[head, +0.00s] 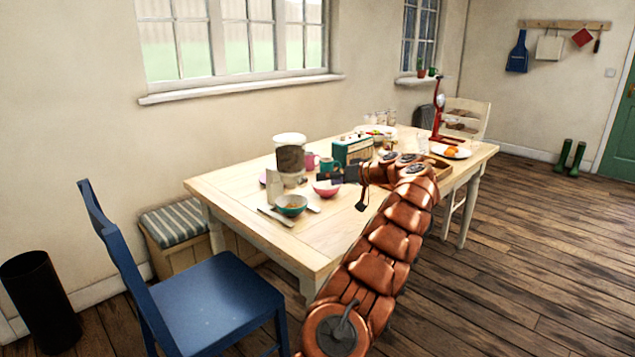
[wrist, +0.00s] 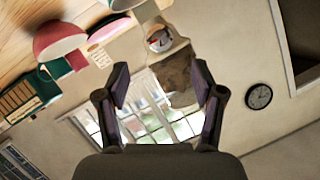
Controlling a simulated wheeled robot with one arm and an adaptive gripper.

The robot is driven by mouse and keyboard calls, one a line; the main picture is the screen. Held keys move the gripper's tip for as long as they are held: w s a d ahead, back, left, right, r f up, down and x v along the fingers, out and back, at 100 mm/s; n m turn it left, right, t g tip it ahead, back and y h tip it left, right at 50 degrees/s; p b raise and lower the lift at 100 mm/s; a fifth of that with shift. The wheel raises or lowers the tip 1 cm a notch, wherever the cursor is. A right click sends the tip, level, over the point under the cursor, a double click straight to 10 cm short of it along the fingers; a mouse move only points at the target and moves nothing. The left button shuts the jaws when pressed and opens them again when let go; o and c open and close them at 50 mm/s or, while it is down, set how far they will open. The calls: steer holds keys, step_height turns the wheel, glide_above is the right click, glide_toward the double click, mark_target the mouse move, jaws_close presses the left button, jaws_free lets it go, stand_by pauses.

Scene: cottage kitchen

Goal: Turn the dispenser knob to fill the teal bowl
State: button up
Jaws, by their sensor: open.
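The dispenser (head: 291,160) is a pale upright body with a brown-filled, see-through upper part. In the wrist view the dispenser (wrist: 178,77) appears tilted beyond my fingers, with a round fitting (wrist: 159,40), perhaps the knob. My gripper (head: 328,175) is to the right of the dispenser in the head view. Its fingers are apart and empty in the wrist view (wrist: 161,85). I cannot tell the knob's angle. Part of a teal-edged bowl shows at the wrist view's top edge.
A pink bowl (head: 326,190) lies close below my gripper. A pink mug, a green mug (head: 327,166) and a green radio (head: 353,150) stand behind. Cutlery lies by the teal bowl. A blue chair (head: 215,300) stands at the table's near left.

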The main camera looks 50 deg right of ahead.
mark_target(305, 184)
steer(key=shift+v, duration=0.95)
steer(key=shift+w+a+f+m+t+h+p, duration=0.55)
steer(key=shift+w+m+p, duration=1.1)
steer(key=shift+m, duration=2.95)
steer(key=shift+w+a+f+m+t+h+p, duration=0.2)
steer(key=shift+w+f+m+t+p, duration=1.3)
steer(key=shift+m, duration=3.1)
steer(key=shift+w+a+f+m+t+h+p, duration=0.2)
steer(key=shift+w+m+p, duration=0.8)
steer(key=shift+w+m, duration=2.55)
steer(key=shift+s+m+h, duration=0.35)
steer(key=shift+s+m, duration=0.7)
steer(key=shift+s, duration=0.05)
